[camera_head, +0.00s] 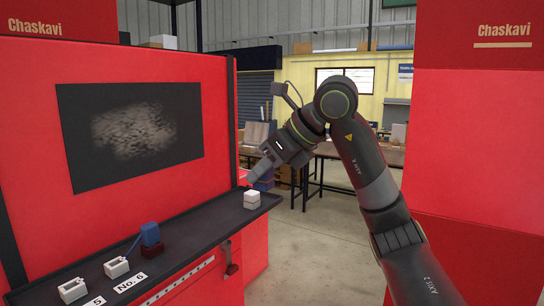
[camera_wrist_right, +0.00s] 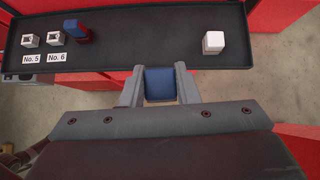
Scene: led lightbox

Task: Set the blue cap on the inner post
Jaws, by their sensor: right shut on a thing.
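A blue cap (camera_wrist_right: 160,83) sits between the two fingers of my right gripper (camera_wrist_right: 160,90), which is shut on it in the right wrist view. In the head view my right gripper (camera_head: 254,180) hangs above the far end of the dark shelf, near a white block (camera_head: 252,200). The white block also shows in the wrist view (camera_wrist_right: 213,43), apart from the gripper. Two small white open-topped fittings stand by the labels No. 5 (camera_head: 73,290) and No. 6 (camera_head: 116,267). Which is the inner post I cannot tell. My left gripper is out of view.
The dark shelf (camera_wrist_right: 140,40) has a raised edge and is bare between the white block and a blue block on a dark red base (camera_head: 151,240). A red panel with a dark screen (camera_head: 130,130) rises behind the shelf. Floor lies open to the right.

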